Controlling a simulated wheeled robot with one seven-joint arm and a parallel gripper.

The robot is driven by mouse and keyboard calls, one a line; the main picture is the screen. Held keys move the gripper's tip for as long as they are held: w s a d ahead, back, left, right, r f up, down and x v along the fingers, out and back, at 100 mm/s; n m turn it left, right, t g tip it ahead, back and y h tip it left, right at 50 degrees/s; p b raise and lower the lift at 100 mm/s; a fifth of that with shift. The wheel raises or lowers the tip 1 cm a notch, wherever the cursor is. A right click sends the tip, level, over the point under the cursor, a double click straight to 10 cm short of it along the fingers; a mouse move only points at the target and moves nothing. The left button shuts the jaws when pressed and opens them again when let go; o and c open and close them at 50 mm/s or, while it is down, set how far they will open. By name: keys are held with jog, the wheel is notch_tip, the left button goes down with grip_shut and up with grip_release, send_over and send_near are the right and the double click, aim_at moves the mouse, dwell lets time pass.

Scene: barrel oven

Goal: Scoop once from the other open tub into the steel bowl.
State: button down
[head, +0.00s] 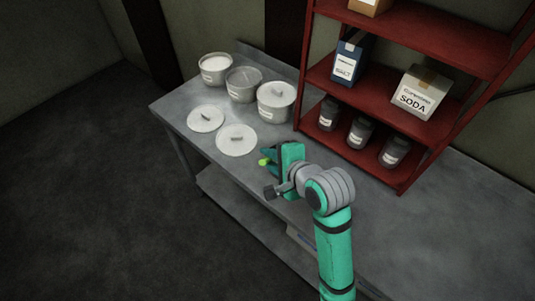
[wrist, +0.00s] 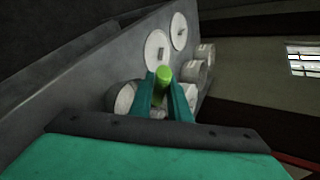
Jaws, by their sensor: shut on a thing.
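My gripper (head: 268,160) is shut on a bright green handle, which shows between the teal fingers in the wrist view (wrist: 163,74). It is above the worktop, in front of the lids. The handle's other end is mostly hidden, so I cannot tell what it carries. One open tub (head: 214,76) holds white contents nearly to the rim. The other open tub (head: 243,91) beside it looks greyer inside, with a lower fill. I cannot pick out the steel bowl in the head view. A pale round rim (wrist: 122,98) left of the fingers in the wrist view may be it.
A lidded tub (head: 276,105) stands right of the open ones. Two loose lids (head: 205,118) (head: 237,140) lie flat on the steel worktop (head: 175,105). A red shelf (head: 430,165) with jars, a salt box (head: 347,62) and a soda box (head: 415,92) stands at right.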

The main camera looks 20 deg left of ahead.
jog(key=shift+s+d+f+t+y, duration=0.2)
jog(key=shift+s+f+t+y, duration=0.1)
jog(key=shift+t+y, duration=0.25)
jog(key=f+t+y, duration=0.1)
jog(key=t+y, duration=0.1)
jog(key=d+f+t+y, duration=0.1)
jog(key=y, duration=0.1)
jog(key=shift+s+f+n, duration=0.3)
jog(key=shift+s, duration=0.1)
dwell(0.3)
dwell(0.8)
